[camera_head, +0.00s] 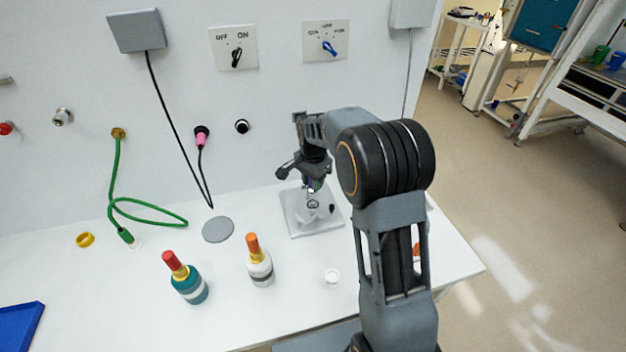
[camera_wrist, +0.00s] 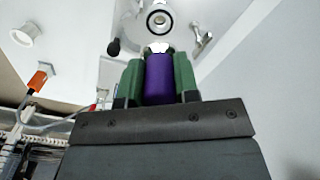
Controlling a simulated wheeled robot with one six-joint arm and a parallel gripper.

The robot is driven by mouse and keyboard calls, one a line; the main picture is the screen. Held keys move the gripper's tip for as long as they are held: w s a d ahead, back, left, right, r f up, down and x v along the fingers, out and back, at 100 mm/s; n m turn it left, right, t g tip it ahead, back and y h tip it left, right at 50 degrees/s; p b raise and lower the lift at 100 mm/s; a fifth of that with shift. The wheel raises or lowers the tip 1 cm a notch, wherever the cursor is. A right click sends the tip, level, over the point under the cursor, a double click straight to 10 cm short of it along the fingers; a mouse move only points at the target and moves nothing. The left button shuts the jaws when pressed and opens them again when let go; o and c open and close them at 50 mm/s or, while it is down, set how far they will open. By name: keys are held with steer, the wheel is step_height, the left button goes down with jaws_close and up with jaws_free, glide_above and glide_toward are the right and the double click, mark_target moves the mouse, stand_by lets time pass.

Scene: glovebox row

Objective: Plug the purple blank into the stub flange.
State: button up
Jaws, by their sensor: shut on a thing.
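My gripper (camera_head: 311,184) is shut on the purple blank (camera_wrist: 159,80), which sits between the green finger pads in the wrist view. In the head view only a small purple bit shows under the fingers.
A black knob (camera_wrist: 114,47) stands beside the ring. A teal bottle (camera_head: 190,286) and a white bottle (camera_head: 260,268) stand on the bench, left of my arm. The wall is close behind.

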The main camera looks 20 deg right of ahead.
steer(key=b, duration=0.3)
glide_above(313, 205)
steer(key=shift+f, duration=2.45)
steer(key=shift+f+b, duration=0.7)
steer(key=shift+f, duration=0.5)
steer(key=o, duration=1.1)
step_height(313, 205, up, 14)
steer(key=shift+f, duration=0.1)
